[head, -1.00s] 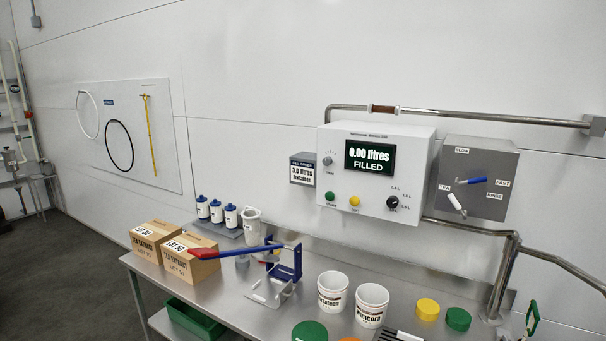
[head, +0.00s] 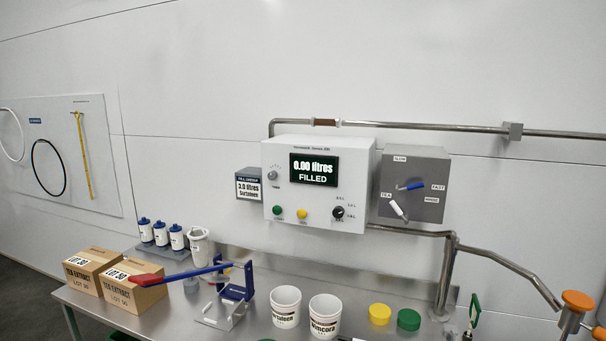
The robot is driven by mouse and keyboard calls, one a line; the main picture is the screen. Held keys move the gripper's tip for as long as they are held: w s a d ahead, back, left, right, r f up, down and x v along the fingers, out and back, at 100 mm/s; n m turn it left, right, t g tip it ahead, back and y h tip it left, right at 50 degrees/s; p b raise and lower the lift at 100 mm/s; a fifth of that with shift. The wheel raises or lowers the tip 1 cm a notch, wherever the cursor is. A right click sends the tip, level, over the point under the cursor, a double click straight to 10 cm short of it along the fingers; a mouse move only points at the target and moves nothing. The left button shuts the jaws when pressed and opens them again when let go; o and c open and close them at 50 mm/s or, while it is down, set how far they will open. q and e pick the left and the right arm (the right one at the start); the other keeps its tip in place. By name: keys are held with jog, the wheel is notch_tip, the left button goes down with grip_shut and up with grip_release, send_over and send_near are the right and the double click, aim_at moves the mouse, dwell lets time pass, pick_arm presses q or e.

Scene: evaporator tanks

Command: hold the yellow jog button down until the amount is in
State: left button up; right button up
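The yellow jog button (head: 302,214) is on the lower front of the white control box (head: 318,185) on the wall, between a green button (head: 277,210) and a black selector knob (head: 338,212). The display (head: 314,170) reads 0.00 litres FILLED. A small sign (head: 249,186) left of the box carries a fill order in litres for Surtaleen; its figure looks like 3.0 or 3.5. Nothing touches the yellow button. Neither of my grippers shows in the head view.
On the steel bench stand two white tubs (head: 286,308) (head: 325,316), yellow (head: 380,314) and green lids (head: 409,319), a blue press with a red handle (head: 148,280) and cartons (head: 135,290). A grey lever box (head: 412,188) and pipes (head: 452,270) are at right.

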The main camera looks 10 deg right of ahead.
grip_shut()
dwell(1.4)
